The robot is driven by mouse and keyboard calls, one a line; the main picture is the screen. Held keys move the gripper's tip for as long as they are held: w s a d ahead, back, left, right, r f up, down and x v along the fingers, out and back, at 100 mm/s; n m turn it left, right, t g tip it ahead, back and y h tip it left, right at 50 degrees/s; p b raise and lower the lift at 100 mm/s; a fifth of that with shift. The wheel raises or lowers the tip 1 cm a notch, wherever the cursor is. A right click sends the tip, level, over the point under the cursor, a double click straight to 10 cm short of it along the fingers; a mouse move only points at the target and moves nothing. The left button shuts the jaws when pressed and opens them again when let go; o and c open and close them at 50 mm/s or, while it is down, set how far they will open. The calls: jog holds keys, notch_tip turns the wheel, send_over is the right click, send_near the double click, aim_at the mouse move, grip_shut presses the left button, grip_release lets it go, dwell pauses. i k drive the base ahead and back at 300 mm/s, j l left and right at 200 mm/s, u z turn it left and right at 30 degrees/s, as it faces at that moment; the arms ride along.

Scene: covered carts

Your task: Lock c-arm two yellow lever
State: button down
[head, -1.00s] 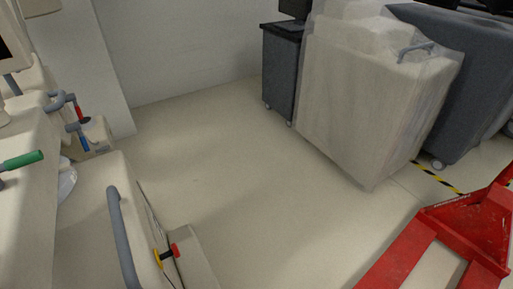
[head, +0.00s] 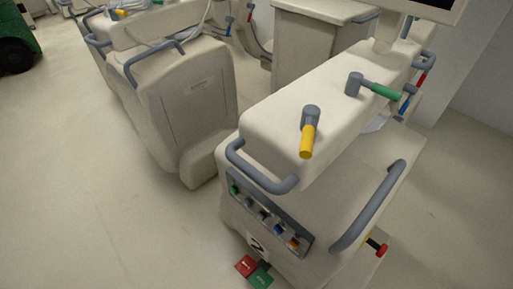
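A cream c-arm cart (head: 275,110) stands right of centre in the head view. A small white label (head: 257,244) low on its front bears a dark mark that looks like a 2. A yellow lever (head: 307,141) sits on its top on a grey round pivot and points toward the front. A green lever (head: 382,91) is farther back on the same top. Another yellow lever (head: 122,13) is on a second cream cart (head: 190,95) at upper left. My gripper is not in view.
Grey handles (head: 265,180) wrap the near cart's front, above a row of coloured connectors. A red pedal (head: 246,265) and a green pedal (head: 261,276) are at its foot. Open floor (head: 90,200) lies to the left. A dark green object (head: 14,45) is at far left.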

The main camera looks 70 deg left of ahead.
aim_at(311, 113)
jog(key=u, duration=1.55)
